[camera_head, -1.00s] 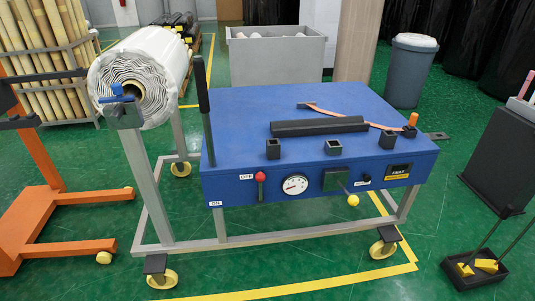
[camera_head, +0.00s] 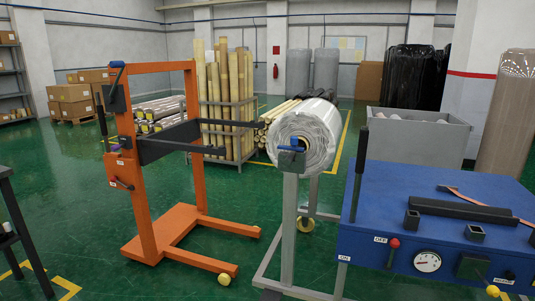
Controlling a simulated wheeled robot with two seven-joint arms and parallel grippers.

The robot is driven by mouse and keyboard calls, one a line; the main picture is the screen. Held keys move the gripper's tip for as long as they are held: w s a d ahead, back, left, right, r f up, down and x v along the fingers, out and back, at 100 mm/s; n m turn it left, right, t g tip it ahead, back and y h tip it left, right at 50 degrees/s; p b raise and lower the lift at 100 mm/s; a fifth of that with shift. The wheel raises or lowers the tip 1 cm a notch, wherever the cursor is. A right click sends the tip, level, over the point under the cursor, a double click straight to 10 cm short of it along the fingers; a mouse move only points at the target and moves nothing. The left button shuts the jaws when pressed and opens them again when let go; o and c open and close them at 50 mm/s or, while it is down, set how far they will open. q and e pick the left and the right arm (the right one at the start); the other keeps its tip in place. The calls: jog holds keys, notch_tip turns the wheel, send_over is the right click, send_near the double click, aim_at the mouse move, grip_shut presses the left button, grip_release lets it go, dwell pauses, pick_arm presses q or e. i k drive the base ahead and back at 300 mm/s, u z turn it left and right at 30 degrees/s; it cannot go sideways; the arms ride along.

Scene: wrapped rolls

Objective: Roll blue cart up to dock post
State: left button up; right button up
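The blue cart (camera_head: 400,212) stands at the right of the head view, cut off by the right and bottom edges. A large white wrapped roll (camera_head: 318,125) sits in the grey frame (camera_head: 290,215) on the cart's left side. I cannot pick out a dock post for certain. Neither of my grippers is in view.
An orange lifter (camera_head: 140,180) with black forks stands left of the cart, its legs pointing toward it. Behind are a rack of tan tubes (camera_head: 228,105) and a grey bin (camera_head: 420,140).

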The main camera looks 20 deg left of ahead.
aim_at(413, 205)
jog(key=z, duration=0.8)
jog(key=k, duration=0.3)
jog(key=u, duration=1.8)
jog(key=i, duration=1.5)
jog(key=z, duration=0.85)
